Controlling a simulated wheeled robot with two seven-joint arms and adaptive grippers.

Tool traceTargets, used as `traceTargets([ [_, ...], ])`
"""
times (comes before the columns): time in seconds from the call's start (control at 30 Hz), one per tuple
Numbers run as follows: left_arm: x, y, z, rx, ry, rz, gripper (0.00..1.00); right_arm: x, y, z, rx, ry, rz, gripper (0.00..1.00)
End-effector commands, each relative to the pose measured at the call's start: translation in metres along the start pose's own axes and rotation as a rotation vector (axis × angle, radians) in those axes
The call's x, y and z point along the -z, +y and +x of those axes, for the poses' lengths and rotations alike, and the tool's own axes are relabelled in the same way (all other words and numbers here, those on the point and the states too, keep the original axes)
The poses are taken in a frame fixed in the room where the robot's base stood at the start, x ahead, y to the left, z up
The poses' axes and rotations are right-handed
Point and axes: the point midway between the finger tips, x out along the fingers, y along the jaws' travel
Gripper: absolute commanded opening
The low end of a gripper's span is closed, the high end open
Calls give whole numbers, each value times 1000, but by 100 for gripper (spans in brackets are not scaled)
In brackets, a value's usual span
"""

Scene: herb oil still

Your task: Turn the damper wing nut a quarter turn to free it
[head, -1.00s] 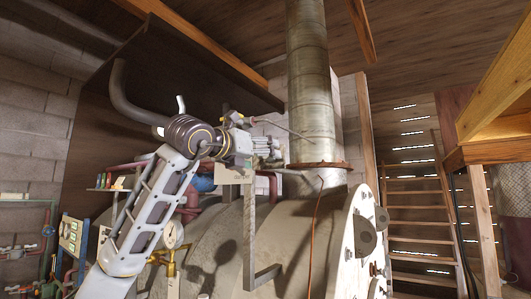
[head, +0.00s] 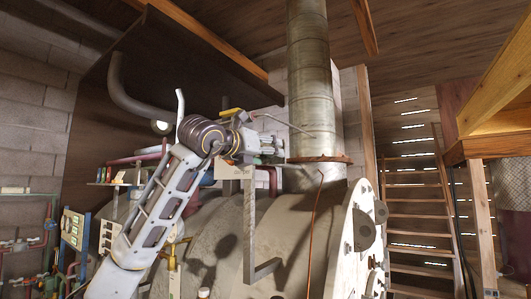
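The damper's flue pipe (head: 309,85) rises from the big drum (head: 215,245) to the ceiling, with a rusty collar (head: 320,158) at its foot. A thin grey rod (head: 290,125) slants down to the pipe's left side. I cannot make out the wing nut; it is too small or hidden by my gripper. My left gripper (head: 278,149) is at the pipe's left side, just above the collar and below the rod, with its fingers pointing right towards the pipe. Whether it touches anything, or is open or shut, is not clear. My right gripper is out of view.
A grey metal bracket (head: 249,235) hangs down in front of the drum, just below the gripper. An orange cable (head: 314,230) runs down the drum. A dark hood (head: 165,75) stands above left. A wooden ladder (head: 415,215) stands at the right.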

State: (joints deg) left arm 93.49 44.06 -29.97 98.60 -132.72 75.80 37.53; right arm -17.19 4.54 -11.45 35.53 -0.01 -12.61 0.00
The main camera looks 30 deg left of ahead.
Motion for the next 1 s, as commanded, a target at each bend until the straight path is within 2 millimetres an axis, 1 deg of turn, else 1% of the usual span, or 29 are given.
traceTargets([
  [0.27,0,0,0,-1,0,-11,35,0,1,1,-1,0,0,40],
  [0.47,0,1,0,-1,-1,-62,35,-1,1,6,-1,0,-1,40],
  [0.67,1,0,-1,1,-3,-167,35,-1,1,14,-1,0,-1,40],
  [1.0,1,0,-1,2,-4,-449,35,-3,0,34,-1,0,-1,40],
])
